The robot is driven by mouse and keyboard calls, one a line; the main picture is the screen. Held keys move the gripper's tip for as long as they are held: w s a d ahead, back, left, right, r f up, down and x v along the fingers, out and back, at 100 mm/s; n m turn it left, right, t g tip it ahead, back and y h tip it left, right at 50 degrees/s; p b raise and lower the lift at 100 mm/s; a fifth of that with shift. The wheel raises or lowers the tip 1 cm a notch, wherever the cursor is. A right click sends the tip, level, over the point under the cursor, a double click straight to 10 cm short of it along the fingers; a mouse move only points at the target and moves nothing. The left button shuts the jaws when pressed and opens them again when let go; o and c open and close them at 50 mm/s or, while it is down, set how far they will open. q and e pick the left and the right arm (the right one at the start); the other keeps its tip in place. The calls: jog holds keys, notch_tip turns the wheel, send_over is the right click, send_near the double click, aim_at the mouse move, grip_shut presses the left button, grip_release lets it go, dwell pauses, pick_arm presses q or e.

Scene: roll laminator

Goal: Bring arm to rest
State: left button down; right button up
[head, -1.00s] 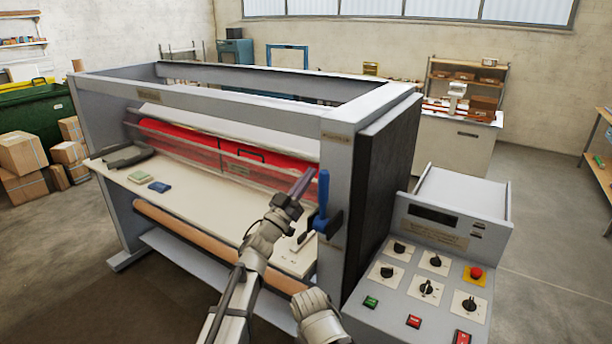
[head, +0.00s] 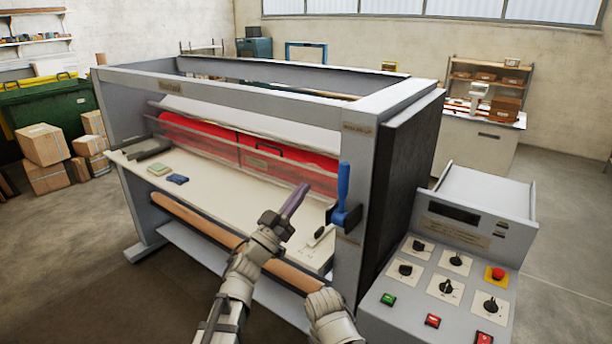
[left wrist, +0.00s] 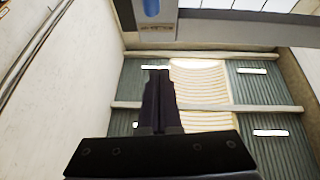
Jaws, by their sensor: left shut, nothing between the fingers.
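My left gripper (head: 294,203) is shut and empty in the head view, in front of the laminator's feed table, pointing up and to the right. In the left wrist view its dark fingers (left wrist: 158,100) are together with nothing between them. The roll laminator (head: 260,95) fills the middle of the head view, with red rollers (head: 200,137) behind a clear guard. A blue-handled lever (head: 343,185) stands upright on its right post, to the right of my left gripper and apart from it. A pale wrist part of my other arm shows at the bottom; its fingers are out of view.
A control panel (head: 440,275) with knobs and buttons stands at the right. A green and a blue pad (head: 177,179) lie on the feed table (head: 215,200). A brown roll (head: 195,222) runs below the table's front edge. Cardboard boxes (head: 43,145) stand at the left. Floor at the far right is clear.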

pick_arm(q)
jog(key=w+a+f+n+g+y+b, duration=0.1)
jog(key=a+f+n+g+y+b, duration=0.2)
jog(key=f+y, duration=0.65)
jog(key=a+f+n+g+y, duration=0.25)
jog(key=f+n+y, duration=0.3)
jog(key=f, duration=0.75)
jog(key=s+f+m+g+y+b, duration=0.1)
jog(key=s+f+m+g, duration=0.1)
jog(key=s+f+g, duration=0.6)
jog(key=s+f+m+g+b, duration=0.1)
jog(key=s+f+m+g, duration=0.2)
jog(key=s, duration=1.4)
jog(key=shift+s+d+f+g+y, duration=0.35)
jog(key=shift+f+g, duration=0.7)
jog(key=shift+f, duration=1.4)
jog(key=c, duration=1.6)
grip_release()
